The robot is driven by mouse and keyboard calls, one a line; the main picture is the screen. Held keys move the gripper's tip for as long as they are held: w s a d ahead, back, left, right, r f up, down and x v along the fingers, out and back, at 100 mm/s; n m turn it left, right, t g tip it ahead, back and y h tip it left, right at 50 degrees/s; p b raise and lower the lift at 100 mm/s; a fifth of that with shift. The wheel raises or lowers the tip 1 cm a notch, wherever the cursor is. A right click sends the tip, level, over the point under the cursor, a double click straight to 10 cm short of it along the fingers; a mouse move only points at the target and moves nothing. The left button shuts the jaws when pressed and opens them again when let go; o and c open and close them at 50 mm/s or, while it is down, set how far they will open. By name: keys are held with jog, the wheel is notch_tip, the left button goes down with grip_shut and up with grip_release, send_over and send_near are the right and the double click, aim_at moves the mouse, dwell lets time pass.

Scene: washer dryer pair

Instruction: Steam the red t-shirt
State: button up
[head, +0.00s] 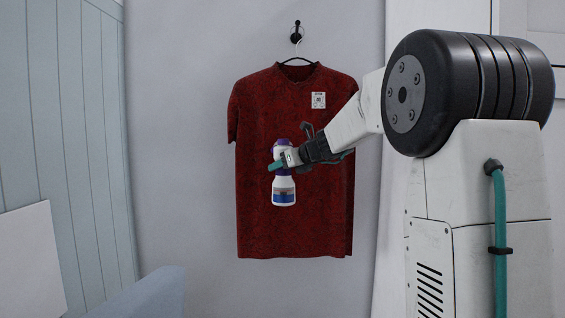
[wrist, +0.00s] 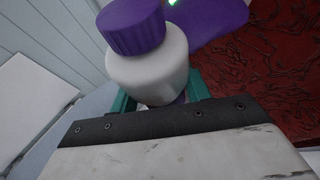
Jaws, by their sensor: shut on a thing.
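In the wrist view, the white body and purple cap of the steamer (wrist: 147,60) fill the middle between teal fingers, and part of the shirt (wrist: 275,60) shows at right.
A grey-blue panelled wall (head: 75,120) stands at left, with a white panel (head: 30,262) in front of it. A pale blue rounded surface (head: 145,295) is at the lower left. The plain wall (head: 185,130) beside the shirt is clear.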

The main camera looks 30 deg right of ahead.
notch_tip(320, 180, down, 13)
dwell(2.3)
jog(key=shift+s, duration=0.1)
jog(key=shift+d, duration=0.1)
jog(key=s+d, duration=0.5)
jog(key=d, duration=0.3)
jog(key=shift+s+d, duration=0.15)
jog(key=shift+s, duration=0.15)
dwell(1.4)
jog(key=shift+r, duration=0.1)
